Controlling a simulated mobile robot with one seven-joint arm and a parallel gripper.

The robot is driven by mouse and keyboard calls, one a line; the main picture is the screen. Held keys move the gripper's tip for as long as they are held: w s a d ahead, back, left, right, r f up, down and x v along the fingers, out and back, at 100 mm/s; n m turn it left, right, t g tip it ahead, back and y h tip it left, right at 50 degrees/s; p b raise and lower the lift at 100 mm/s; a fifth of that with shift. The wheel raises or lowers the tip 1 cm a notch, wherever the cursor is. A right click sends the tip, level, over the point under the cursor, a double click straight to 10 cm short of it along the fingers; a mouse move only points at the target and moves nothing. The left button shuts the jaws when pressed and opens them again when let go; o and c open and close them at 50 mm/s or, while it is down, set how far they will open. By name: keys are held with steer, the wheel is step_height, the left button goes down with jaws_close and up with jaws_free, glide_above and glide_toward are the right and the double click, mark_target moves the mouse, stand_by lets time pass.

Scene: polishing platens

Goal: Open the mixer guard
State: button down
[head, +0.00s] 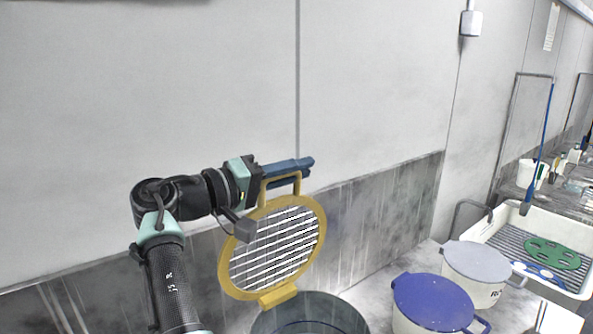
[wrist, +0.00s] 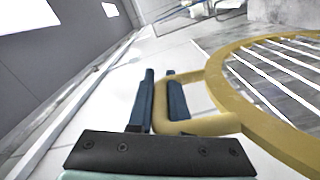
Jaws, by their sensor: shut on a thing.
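The mixer guard (head: 232,282) is a yellow ring with a striped grille. It stands raised, near upright, above the dark grey mixer bowl (head: 310,320), joined by a yellow hinge piece at its lower edge. Its yellow loop handle (head: 299,185) is at the top of the ring. My gripper (head: 306,165) has its blue fingers shut on this handle. In the wrist view the fingers of my gripper (wrist: 162,76) lie on either side of the handle bar (wrist: 190,77), and the guard ring (wrist: 235,95) extends to the right. Most of the bowl is cut off below.
A blue-lidded pot (head: 435,303) and a grey-lidded pot (head: 478,264) stand on the counter to the right of the bowl. Beyond them is a white sink tray (head: 506,215) with a green disc (head: 552,254). A wall (head: 380,90) stands close behind the guard.

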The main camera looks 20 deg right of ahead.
steer(key=c, duration=0.8)
jaws_free()
steer(key=shift+c, duration=0.2)
steer(key=shift+a, duration=0.1)
steer(key=shift+s+a+f+b, duration=0.1)
steer(key=shift+s+a+b, duration=0.05)
steer(key=shift+a+b, duration=0.15)
steer(key=b+v, duration=0.5)
steer(key=v, duration=0.7)
